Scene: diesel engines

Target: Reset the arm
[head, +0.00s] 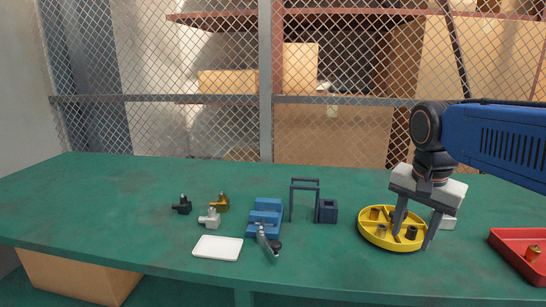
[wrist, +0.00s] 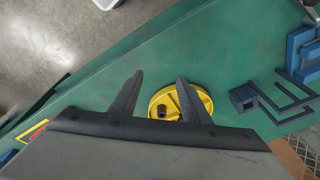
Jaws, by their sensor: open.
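My blue arm (head: 500,140) reaches in from the right in the head view. My gripper (head: 412,236) points down over the yellow round tray (head: 372,237), its two fingers spread with nothing between them. In the wrist view my gripper (wrist: 158,82) is open, and the yellow tray (wrist: 207,101) lies below and beyond the fingertips. The tray has compartments with several small brass and dark cylindrical parts (head: 381,230). One dark part (wrist: 162,111) shows between the fingers in the wrist view. The fingers hide part of the tray, and I cannot tell whether they touch it.
A red bin (head: 510,262) with a brass part stands at the right edge. A blue vise (head: 265,218), dark frame (head: 304,184), dark square block (head: 328,211), white plate (head: 217,248) and several small fittings (head: 209,220) stand left. The green table (head: 120,185) is clear at far left.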

